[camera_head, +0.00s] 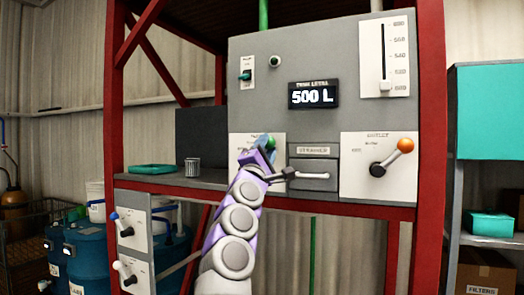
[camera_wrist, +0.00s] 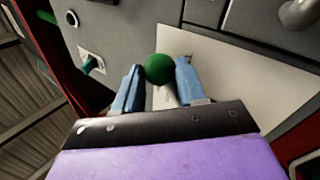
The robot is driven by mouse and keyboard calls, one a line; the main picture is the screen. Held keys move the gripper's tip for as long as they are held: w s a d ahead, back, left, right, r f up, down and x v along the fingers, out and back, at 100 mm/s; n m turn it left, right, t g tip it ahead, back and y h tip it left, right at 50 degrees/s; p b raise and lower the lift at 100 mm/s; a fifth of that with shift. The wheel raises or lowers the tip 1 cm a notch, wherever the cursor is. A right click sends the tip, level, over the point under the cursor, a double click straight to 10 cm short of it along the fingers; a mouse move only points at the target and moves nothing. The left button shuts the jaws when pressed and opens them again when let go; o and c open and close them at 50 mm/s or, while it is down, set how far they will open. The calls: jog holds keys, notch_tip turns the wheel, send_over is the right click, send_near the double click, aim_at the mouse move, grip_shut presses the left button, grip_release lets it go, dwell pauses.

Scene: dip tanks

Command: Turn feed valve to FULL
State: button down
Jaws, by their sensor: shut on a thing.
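The feed valve is a lever with a green ball knob on a white plate (camera_head: 240,146), left of the strainer drawer (camera_head: 313,168). In the wrist view the green knob (camera_wrist: 158,68) sits between the blue fingers of my gripper (camera_wrist: 156,82). My gripper is shut on the knob. In the head view my gripper (camera_head: 262,150) covers most of this valve, and only part of the green knob (camera_head: 269,141) shows. The lever's pivot and the plate's markings are hidden or too small to read there.
The outlet valve (camera_head: 391,157) with an orange knob is at the right. A display (camera_head: 313,95) reads 500 L, beside a vertical slider gauge (camera_head: 386,55). A teal toggle switch (camera_head: 245,75) is above. A metal cup (camera_head: 192,168) and teal tray (camera_head: 152,169) stand on the left shelf.

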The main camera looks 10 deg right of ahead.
jog(key=shift+d+f+m+g+h, duration=0.1)
jog(key=shift+f+m+g+h, duration=0.25)
jog(key=shift+m, duration=0.3)
jog(key=shift+d+f+m+g+h, duration=0.1)
jog(key=shift+f+m+h, duration=0.05)
jog(key=shift+m+h, duration=0.4)
jog(key=c, duration=0.7)
grip_release()
jog(key=shift+a, duration=0.1)
jog(key=shift+o, duration=0.2)
jog(key=shift+s, duration=0.1)
jog(key=shift+f+b, duration=0.1)
jog(key=shift+b, duration=0.35)
